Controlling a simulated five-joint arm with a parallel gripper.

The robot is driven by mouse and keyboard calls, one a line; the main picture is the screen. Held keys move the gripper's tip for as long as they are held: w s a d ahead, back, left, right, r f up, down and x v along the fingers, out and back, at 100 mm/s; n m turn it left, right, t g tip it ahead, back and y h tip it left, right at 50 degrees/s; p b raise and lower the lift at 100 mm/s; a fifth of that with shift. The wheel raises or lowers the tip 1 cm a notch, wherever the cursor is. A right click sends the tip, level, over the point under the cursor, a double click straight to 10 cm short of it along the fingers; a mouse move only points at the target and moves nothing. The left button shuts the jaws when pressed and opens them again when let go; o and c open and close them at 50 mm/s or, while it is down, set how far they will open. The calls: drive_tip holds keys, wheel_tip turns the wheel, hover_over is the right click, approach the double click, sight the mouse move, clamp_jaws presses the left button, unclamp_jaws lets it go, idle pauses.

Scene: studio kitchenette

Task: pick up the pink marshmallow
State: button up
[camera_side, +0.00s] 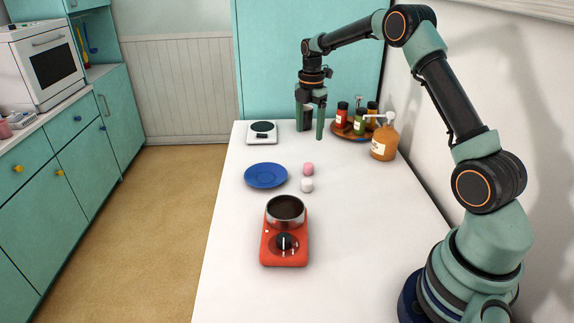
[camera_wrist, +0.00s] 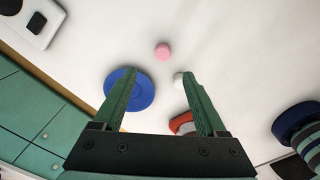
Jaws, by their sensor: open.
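The pink marshmallow (camera_side: 308,169) stands on the white table, just behind a white marshmallow (camera_side: 306,185) and right of a blue plate (camera_side: 266,176). In the wrist view the pink marshmallow (camera_wrist: 162,50) lies beyond my fingertips, between their lines and apart from them. My gripper (camera_side: 310,132) points down over the far part of the table, farther back than the pink marshmallow. Its two green fingers are open, with nothing between them in the side view. In the wrist view my gripper (camera_wrist: 158,82) also shows spread fingers, and the right one partly covers the white marshmallow (camera_wrist: 178,80).
A red burner with a dark-filled pot (camera_side: 285,209) stands nearer the front. A white scale (camera_side: 262,133) is at the far left. An amber pump bottle (camera_side: 384,140) and a tray of bottles (camera_side: 346,131) stand at the right. The table around the pink marshmallow's right side is clear.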

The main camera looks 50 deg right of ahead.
hover_over(309, 164)
drive_tip(key=f, duration=0.6)
drive_tip(key=shift+w+f, duration=0.25)
drive_tip(key=shift+f, duration=0.15)
drive_tip(key=shift+s+a+f, duration=0.1)
drive_tip(key=shift+s+f, duration=0.05)
drive_tip(key=shift+f, duration=1.2)
drive_tip(key=shift+s+f, duration=0.1)
drive_tip(key=shift+f, duration=1.25)
clamp_jaws()
